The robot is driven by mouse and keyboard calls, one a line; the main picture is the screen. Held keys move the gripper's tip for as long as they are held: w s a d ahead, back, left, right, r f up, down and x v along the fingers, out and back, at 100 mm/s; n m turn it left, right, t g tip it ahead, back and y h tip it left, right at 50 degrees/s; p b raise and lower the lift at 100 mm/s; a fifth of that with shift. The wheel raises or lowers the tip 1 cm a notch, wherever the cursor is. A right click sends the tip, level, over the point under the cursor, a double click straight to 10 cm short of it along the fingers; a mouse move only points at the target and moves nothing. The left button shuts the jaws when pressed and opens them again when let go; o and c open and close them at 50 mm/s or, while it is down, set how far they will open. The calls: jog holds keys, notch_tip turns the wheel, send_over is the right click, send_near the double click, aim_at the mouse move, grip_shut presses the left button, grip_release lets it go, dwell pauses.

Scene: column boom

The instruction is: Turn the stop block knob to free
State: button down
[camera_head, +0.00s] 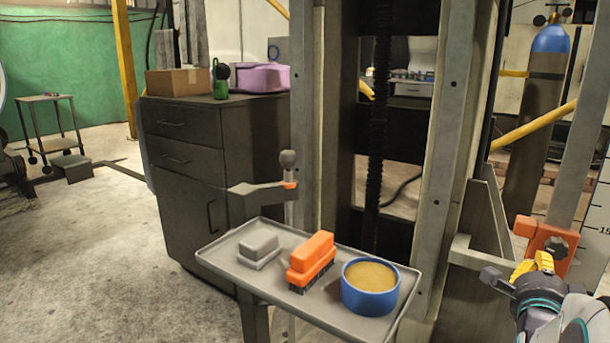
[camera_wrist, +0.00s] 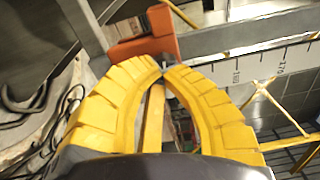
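The stop block (camera_head: 539,236) is an orange clamp on a grey upright rail at the right of the head view. A dark knob (camera_head: 556,247) sits on its face. My gripper (camera_head: 541,258) is just below and left of the knob, with its yellow fingertips close to the block. In the wrist view, the yellow fingers of my gripper (camera_wrist: 165,71) bow outward and their tips come together, with no clear object between them. The orange block (camera_wrist: 140,47) is just beyond the tips there. The knob cannot be made out in that view, nor any marking for free.
A grey tray (camera_head: 222,262) left of my gripper holds a grey block (camera_head: 259,247), an orange brush (camera_head: 311,258) and a blue tub (camera_head: 368,302). A steel column (camera_head: 450,140) stands behind. A numbered scale (camera_wrist: 255,75) runs beside the rail.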

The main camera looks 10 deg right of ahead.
jog(key=shift+x, duration=3.2)
jog(key=shift+w+d, duration=0.1)
jog(key=shift+w+r, duration=0.1)
jog(key=shift+f, duration=0.2)
jog(key=shift+s+a+f, duration=0.1)
jog(key=shift+s+a, duration=0.2)
jog(key=shift+s, duration=0.15)
jog(key=shift+v, duration=2.45)
jog(key=c, duration=2)
grip_release()
